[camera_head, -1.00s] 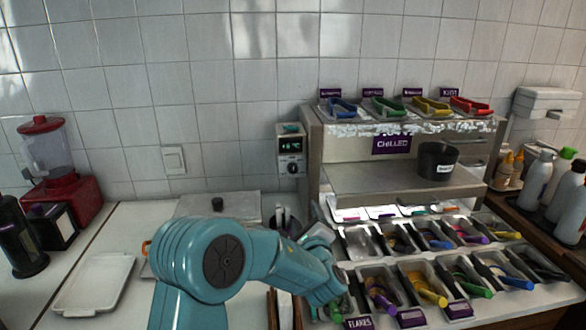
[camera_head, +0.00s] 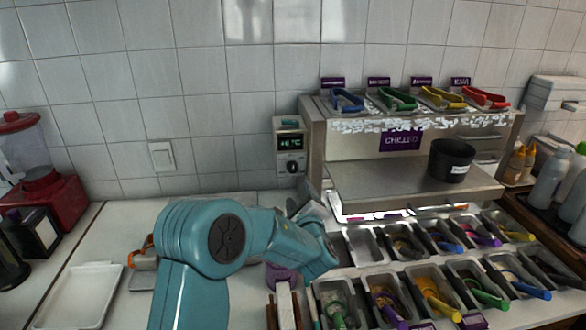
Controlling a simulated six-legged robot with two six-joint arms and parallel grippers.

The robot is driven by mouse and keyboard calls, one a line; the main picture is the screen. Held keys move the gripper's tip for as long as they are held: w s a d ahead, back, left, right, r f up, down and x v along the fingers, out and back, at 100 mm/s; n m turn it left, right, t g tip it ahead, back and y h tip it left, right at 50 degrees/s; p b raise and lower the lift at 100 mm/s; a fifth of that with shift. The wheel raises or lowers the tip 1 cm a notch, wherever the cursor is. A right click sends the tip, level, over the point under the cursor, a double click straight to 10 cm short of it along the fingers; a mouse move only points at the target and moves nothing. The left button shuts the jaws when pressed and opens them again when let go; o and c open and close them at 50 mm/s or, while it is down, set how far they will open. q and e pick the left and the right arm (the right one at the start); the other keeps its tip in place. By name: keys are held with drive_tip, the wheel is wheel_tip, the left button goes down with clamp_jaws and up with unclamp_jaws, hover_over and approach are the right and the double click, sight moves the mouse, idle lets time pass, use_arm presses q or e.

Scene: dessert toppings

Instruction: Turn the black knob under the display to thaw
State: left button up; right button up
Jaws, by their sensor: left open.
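The black knob (camera_head: 292,168) is on a small grey control box on the wall, below a dark display (camera_head: 290,143) with green digits that are too small to read surely. The knob's pointer setting is too small to tell. My left arm reaches in from the lower left. Its gripper (camera_head: 306,198) is open, below and slightly right of the knob and apart from it in the picture. The fingers are small and partly hidden by my wrist. My right gripper is not in view.
A steel chilled unit (camera_head: 312,130) stands right of the box, with coloured tongs on top and a black pot (camera_head: 451,160) on its shelf. Topping bins fill the lower right. A white tray (camera_head: 82,297) and a red blender (camera_head: 45,195) are at the left.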

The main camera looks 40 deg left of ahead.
sight(293, 170)
use_arm(q)
drive_tip(key=p+x, duration=0.4)
drive_tip(key=x, duration=0.9)
drive_tip(key=shift+f, duration=0.1)
drive_tip(key=c, duration=1)
